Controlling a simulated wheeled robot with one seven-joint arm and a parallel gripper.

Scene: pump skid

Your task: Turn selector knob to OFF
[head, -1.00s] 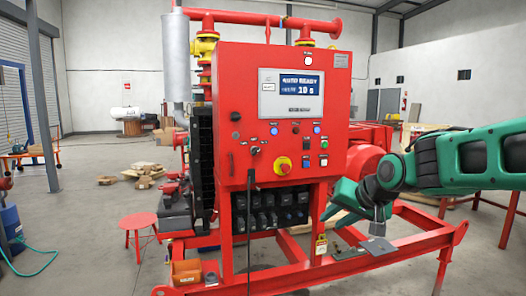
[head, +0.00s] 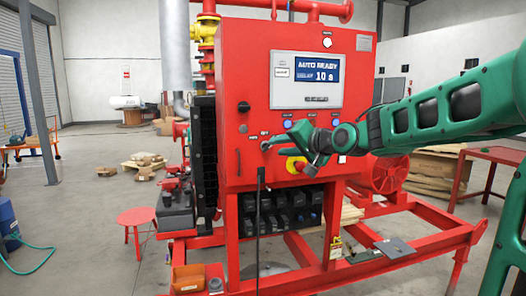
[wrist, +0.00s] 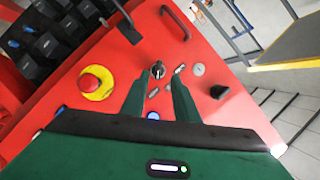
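The selector knob (wrist: 158,69) is a small black knob with a pale pointer on the red control panel (wrist: 205,50). In the wrist view it sits just ahead of my open fingertips (wrist: 160,77), between their lines. Whether the fingers touch it cannot be told. In the head view my gripper (head: 272,146) reaches the lower left part of the panel from the right, and it hides most of the knob. The position labels are too small to read. The display (head: 318,72) reads "AUTO READY" and 10 s.
A red emergency stop on a yellow disc (wrist: 95,83) sits left of my fingers in the wrist view. A black handle (wrist: 218,91) and a metal lock (wrist: 198,70) lie to the right. A black cable (head: 260,210) hangs below the panel. Red frame rails (head: 420,240) run low in front.

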